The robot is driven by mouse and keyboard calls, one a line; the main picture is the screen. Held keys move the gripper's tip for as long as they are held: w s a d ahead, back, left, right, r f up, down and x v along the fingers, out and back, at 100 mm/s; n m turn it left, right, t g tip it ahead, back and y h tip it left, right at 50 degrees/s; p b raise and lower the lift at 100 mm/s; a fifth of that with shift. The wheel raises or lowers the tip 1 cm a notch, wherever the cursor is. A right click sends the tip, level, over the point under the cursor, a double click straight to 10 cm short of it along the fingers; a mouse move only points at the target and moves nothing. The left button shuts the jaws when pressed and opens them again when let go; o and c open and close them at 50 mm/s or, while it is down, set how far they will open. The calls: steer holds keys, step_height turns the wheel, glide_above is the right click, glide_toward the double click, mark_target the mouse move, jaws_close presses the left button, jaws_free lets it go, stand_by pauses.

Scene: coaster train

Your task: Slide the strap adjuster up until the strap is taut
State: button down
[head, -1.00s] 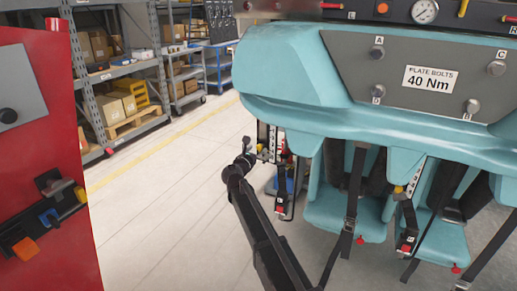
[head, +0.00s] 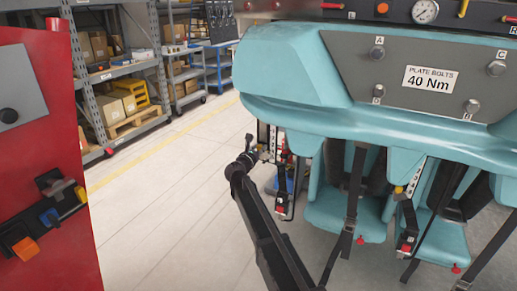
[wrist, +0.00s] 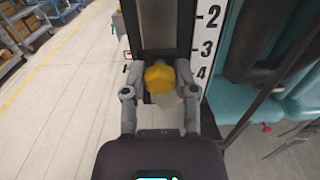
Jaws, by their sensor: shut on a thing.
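In the wrist view a yellow knob (wrist: 159,76), which I take to be the strap adjuster, sits between the fingertips of my gripper (wrist: 158,84). The gripper is shut on it. Behind it runs an upright dark band or rail (wrist: 160,28). A white scale (wrist: 207,45) with 2, 3 and 4 stands just to its right; the knob is near the 3 to 4 marks. In the head view my gripper (head: 252,152) is at the left side of the teal seat unit (head: 290,90). The strap's tautness cannot be told.
A red cabinet (head: 50,150) stands at the left. Teal seats (head: 345,215) with hanging black straps (head: 352,195) are to the right. Grey shelves (head: 110,80) are behind. The pale floor (head: 165,190) between is open.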

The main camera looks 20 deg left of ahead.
mark_target(263, 137)
steer(key=shift+r, duration=0.1)
step_height(263, 137, up, 3)
steer(key=p, duration=0.3)
steer(key=shift+w, duration=0.1)
steer(key=shift+c, duration=1.8)
jaws_free()
steer(key=shift+s, duration=0.2)
steer(key=s, duration=1.1)
steer(key=shift+s+a, duration=0.35)
steer(key=shift+a, duration=0.1)
steer(key=shift+d, duration=0.1)
